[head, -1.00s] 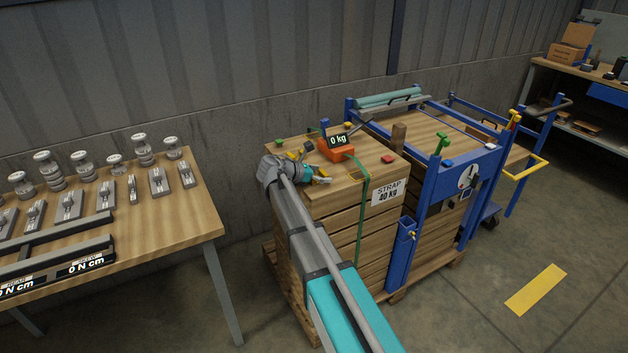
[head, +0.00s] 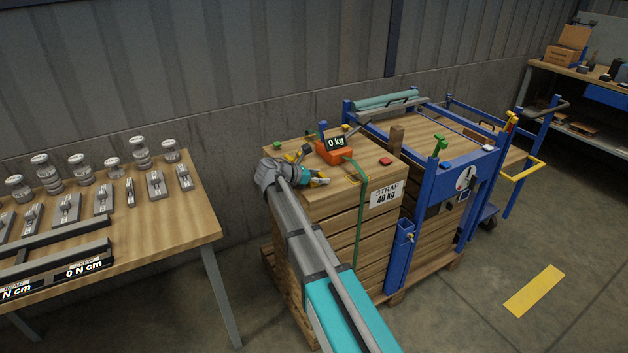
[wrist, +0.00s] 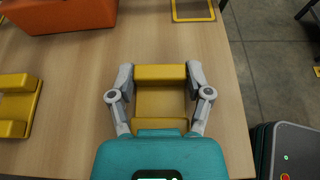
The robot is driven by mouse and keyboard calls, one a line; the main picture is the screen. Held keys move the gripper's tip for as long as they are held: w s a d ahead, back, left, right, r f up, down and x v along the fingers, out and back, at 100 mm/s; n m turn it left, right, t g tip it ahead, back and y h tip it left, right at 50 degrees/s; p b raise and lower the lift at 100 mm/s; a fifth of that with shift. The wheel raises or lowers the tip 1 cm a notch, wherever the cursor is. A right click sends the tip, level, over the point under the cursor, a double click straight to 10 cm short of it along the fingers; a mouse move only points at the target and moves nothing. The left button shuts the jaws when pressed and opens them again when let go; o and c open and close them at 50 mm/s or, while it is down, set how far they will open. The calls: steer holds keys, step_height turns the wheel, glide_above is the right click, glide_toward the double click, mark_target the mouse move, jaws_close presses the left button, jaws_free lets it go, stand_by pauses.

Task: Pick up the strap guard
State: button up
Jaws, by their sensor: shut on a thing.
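A yellow strap guard (wrist: 160,74) sits between the fingers of my gripper (wrist: 160,88) in the wrist view, with a finger against each side. My gripper is shut on it, over the wooden top of the crate stack (head: 300,205). In the head view my gripper (head: 318,181) is small at the crate's near-left side, and its grip is hard to make out. I cannot tell whether the guard is clear of the wood. Another yellow guard (wrist: 15,105) lies to the left in the wrist view. A yellow frame-like piece (wrist: 193,9) lies beyond, at the top right.
An orange tensioner (head: 335,152) with a "0 kg" display stands on the crate, and a green strap (head: 361,215) runs down its front. A blue frame cart (head: 430,200) stands at the right.

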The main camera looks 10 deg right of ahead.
step_height(320, 180, up, 3)
steer(key=p, duration=0.2)
steer(key=shift+f+p, duration=0.15)
steer(key=shift+p, duration=0.25)
steer(key=s+r+p, duration=1)
steer(key=s, duration=0.4)
steer(key=shift+d+r, duration=0.15)
steer(key=shift+d, duration=0.1)
